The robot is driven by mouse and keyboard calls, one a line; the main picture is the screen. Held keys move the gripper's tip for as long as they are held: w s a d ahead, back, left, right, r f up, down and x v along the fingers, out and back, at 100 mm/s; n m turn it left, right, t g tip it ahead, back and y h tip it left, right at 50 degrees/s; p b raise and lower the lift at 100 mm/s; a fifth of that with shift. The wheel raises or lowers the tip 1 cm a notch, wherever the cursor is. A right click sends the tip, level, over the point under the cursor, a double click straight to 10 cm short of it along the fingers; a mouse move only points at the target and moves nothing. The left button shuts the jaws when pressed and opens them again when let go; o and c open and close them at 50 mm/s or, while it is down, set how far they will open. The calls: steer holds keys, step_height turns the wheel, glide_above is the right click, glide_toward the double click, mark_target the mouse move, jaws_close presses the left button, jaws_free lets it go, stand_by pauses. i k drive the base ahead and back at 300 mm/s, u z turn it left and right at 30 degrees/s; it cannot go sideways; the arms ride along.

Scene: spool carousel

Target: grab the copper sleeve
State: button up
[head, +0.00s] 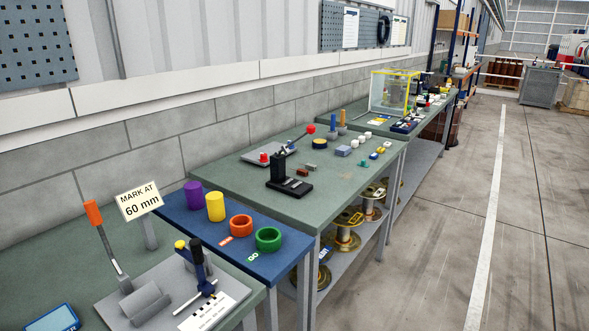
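I cannot pick out a copper sleeve for certain in the head view. An orange ring (241,226) and a green ring (268,239) stand on the blue table (188,229), near its right edge. A purple cylinder (194,194) and a yellow cylinder (215,207) stand upright behind them to the left. Farther off, small parts on the green bench (224,174) are too small to identify, including a slim orange post (342,118) beside a blue one (333,127). My gripper is not in view.
A grey fixture (146,302) with an orange-handled lever (94,213) and a "MARK AT 60 mm" sign (139,201) stand in front. A black stand (279,172) sits on the green bench. Brass spools (347,232) lie on the shelf below. The floor (440,250) right is clear.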

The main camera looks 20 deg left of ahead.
mark_target(303, 172)
steer(key=u, duration=0.55)
steer(key=i, duration=0.9)
steer(key=u, duration=2.8)
steer(key=k, duration=0.1)
steer(key=z, duration=3.85)
steer(key=i, duration=1.4)
